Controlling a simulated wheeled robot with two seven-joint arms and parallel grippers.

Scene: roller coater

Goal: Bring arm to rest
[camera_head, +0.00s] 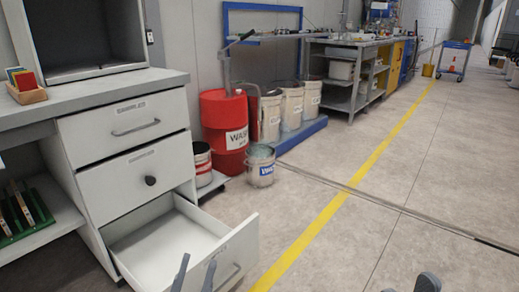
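My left gripper (197,272) shows at the bottom edge, with its two grey fingertips apart and nothing seen held between them. In the picture it overlaps the near end of the open bottom drawer (165,243). One finger shows against the drawer's inside and the other against its front panel. I cannot tell whether they touch the drawer. Dark grey parts of my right gripper (410,286) just show at the bottom edge, over the floor right of the yellow line. Most of it is cut off, so its opening is unclear. The arms themselves are out of view.
A white cabinet (120,125) with two shut upper drawers stands at left. A red drum (223,120), white buckets (291,105) and a small pail (261,168) stand behind the open drawer. A workbench (349,92) stands further back. Floor (400,205) at right is clear.

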